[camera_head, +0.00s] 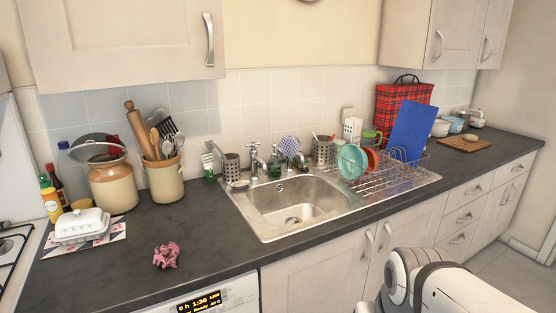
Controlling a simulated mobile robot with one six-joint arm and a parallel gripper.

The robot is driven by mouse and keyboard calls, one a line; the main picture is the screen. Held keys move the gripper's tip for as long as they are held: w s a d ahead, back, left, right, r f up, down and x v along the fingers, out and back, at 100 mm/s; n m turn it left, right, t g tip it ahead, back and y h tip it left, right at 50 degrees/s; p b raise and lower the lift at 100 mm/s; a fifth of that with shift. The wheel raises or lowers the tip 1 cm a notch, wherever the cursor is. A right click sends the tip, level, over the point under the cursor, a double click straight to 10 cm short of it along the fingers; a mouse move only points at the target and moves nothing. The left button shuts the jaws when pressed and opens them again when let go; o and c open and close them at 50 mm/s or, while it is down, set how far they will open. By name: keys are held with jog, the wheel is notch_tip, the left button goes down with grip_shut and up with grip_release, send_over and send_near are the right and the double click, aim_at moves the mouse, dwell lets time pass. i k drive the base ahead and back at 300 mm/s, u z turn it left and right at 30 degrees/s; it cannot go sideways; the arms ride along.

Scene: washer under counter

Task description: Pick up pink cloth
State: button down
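The pink cloth (166,255) lies crumpled on the dark countertop, left of the sink and near the counter's front edge. It is above the washer's left part and stands apart from other things. A white part of my own arm shows at the bottom right, in front of the lower cupboards. My gripper is not in view.
A butter dish (81,225) sits left of the cloth, with crocks (113,187) behind. The sink (296,205) and a dish rack (385,178) are to the right. The washer (205,300) is under the counter. Bare countertop (205,225) surrounds the cloth.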

aim_at(168, 255)
jog(key=u, duration=1.25)
jog(key=k, duration=0.55)
jog(key=z, duration=0.3)
jog(key=i, duration=1.5)
jog(key=u, duration=0.2)
